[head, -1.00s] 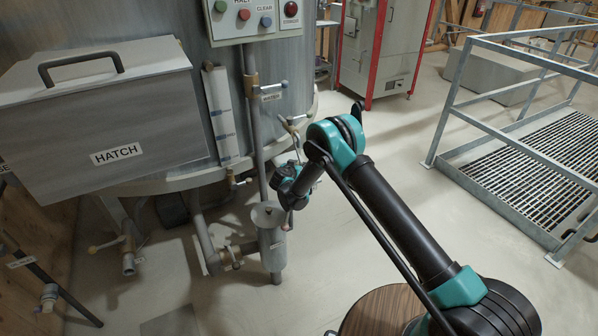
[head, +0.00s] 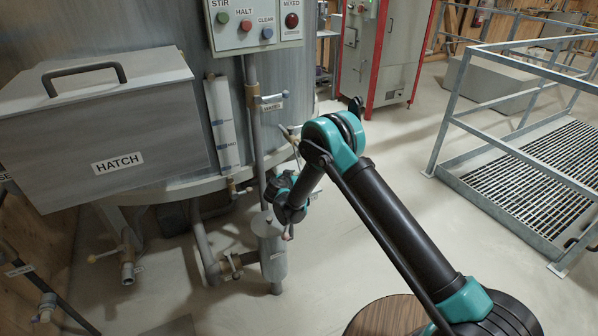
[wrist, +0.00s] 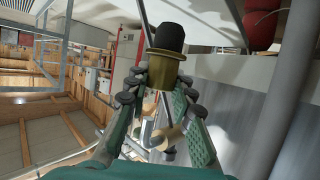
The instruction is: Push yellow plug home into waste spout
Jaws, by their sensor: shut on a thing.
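The plug (wrist: 164,74) shows in the wrist view as a dull yellow-brown body with a dark, rounded end. It sits between the two finger pads of my gripper (wrist: 162,88), which is shut on it. In the head view my wrist (head: 288,196) hangs low in front of the mixer, at the right of a grey funnel-topped pipe (head: 272,264). The fingers and plug cannot be made out there. I cannot tell which outlet is the waste spout, as the small labels near the pipes are unreadable.
The mixer's hatch box (head: 110,125) and button panel (head: 254,24) are behind and left of my arm. A capped-looking pipe end with a valve (head: 128,268) stands lower left. A railed grating (head: 535,170) is at right. Open floor lies between.

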